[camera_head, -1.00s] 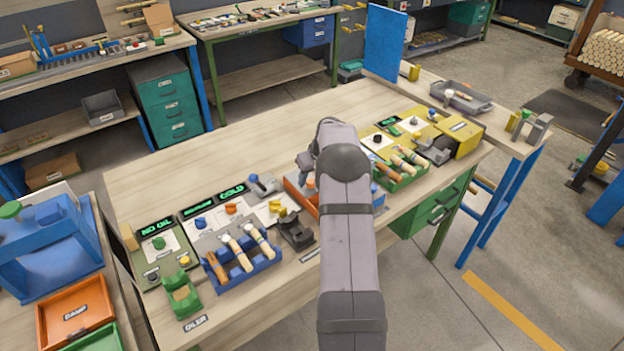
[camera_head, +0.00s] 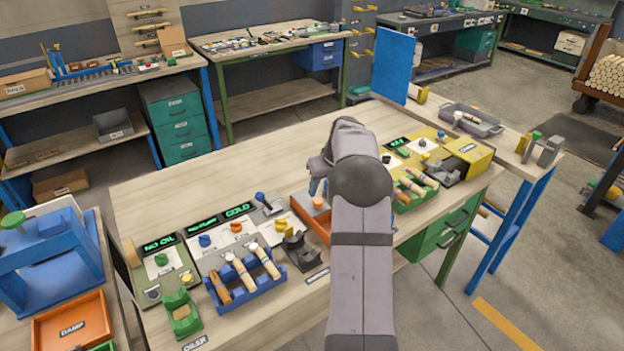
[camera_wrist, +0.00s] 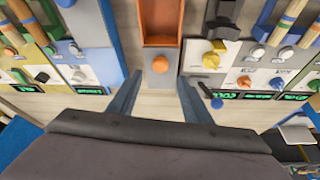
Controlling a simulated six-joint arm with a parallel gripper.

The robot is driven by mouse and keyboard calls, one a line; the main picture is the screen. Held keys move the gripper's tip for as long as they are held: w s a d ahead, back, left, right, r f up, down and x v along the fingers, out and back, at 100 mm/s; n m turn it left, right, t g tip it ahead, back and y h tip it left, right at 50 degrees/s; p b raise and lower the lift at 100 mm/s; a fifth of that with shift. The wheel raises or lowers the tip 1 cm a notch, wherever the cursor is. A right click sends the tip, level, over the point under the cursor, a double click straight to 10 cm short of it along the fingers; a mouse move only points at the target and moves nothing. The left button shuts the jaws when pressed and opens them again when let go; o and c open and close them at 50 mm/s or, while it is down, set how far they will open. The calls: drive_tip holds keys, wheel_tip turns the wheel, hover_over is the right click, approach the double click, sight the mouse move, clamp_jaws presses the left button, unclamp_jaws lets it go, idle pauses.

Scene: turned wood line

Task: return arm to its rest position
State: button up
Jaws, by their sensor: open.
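My arm (camera_head: 362,240) reaches from the bottom of the head view over the middle of the main bench (camera_head: 240,170). My gripper (camera_wrist: 159,80) shows in the wrist view with its two blue-grey fingers apart and nothing between them. It is above a grey unit with an orange knob (camera_wrist: 160,64), in front of an orange tray (camera_wrist: 161,25). In the head view the gripper is mostly hidden by the arm, and the orange tray (camera_head: 312,222) shows partly beside it.
A blue rack of turned handles (camera_head: 245,287) and labelled control panels (camera_head: 205,240) stand left of my arm. Another handle rack (camera_head: 418,192) and a yellow box (camera_head: 468,155) stand to its right. The bench's back left is bare. A blue upright panel (camera_head: 393,65) stands behind.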

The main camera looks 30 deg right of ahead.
drive_tip(key=shift+a, duration=0.1)
drive_tip(key=s+a+g+y, duration=0.1)
drive_tip(key=s+a, duration=0.4)
drive_tip(key=a, duration=0.6)
drive_tip(key=s+a+g, duration=0.1)
drive_tip(key=s+a, duration=0.3)
drive_tip(key=a, duration=0.6)
drive_tip(key=s+a+f+n+g, duration=0.1)
drive_tip(key=s+a, duration=0.5)
drive_tip(key=s, duration=0.4)
drive_tip(key=s+a+f+g, duration=0.1)
drive_tip(key=s+a, duration=0.4)
drive_tip(key=s, duration=0.6)
drive_tip(key=shift+a+f+n+g, duration=0.3)
drive_tip(key=shift+a+f+n, duration=0.1)
drive_tip(key=shift+f, duration=0.15)
